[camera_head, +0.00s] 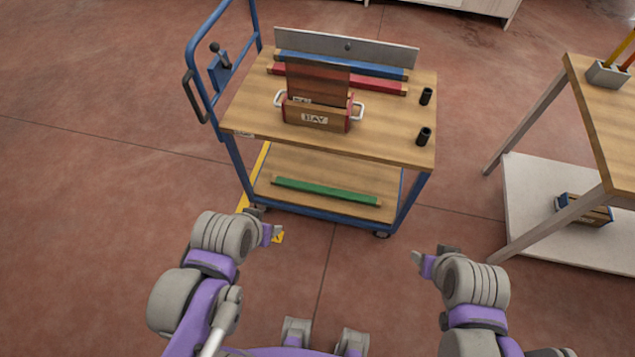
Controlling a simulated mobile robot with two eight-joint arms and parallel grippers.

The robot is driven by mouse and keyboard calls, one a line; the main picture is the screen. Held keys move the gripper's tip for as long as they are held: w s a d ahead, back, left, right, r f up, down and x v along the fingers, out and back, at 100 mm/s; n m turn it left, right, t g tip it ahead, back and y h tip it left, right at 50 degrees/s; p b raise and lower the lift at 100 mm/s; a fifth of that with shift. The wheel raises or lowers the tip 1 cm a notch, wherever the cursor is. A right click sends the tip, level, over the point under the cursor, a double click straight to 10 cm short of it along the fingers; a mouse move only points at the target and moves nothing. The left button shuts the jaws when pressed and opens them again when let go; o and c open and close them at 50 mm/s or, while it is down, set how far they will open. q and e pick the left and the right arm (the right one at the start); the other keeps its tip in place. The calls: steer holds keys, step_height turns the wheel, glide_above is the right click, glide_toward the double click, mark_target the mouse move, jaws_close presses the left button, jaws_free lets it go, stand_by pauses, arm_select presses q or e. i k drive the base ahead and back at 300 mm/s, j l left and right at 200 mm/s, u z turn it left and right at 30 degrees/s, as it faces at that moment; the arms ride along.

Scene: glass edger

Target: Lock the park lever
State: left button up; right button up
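The park lever (222,57) is a short grey lever with a black knob. It sits on a blue plate (217,75) fixed to the push handle (191,60) at the left end of the blue cart (234,170). The lever tilts toward the upper left in the picture. My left gripper (273,234) is in front of the cart, low and well away from the lever. My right gripper (421,263) is to the right, also apart from the cart. The fingers are too small to tell whether either is open; I see nothing held.
The wooden cart top holds a brown box (318,113) labelled BAY, blue and red bars, a grey panel (345,47) and two black cylinders. A green bar (325,191) lies on the lower shelf. A wooden table (605,120) stands right. Floor left of the cart is clear.

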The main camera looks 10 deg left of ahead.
mark_target(213, 46)
steer(key=i+j, duration=0.2)
steer(key=j, duration=0.15)
steer(key=i+j, duration=0.15)
steer(key=j, duration=0.2)
steer(key=i+j, duration=0.2)
steer(key=j, duration=0.15)
steer(key=i+j, duration=0.15)
steer(key=j, duration=0.2)
steer(key=i+j, duration=0.2)
steer(key=j, duration=0.2)
steer(key=i+j, duration=0.15)
steer(key=j, duration=0.2)
steer(key=i+j, duration=0.2)
steer(key=j, duration=0.15)
steer(key=z, duration=0.05)
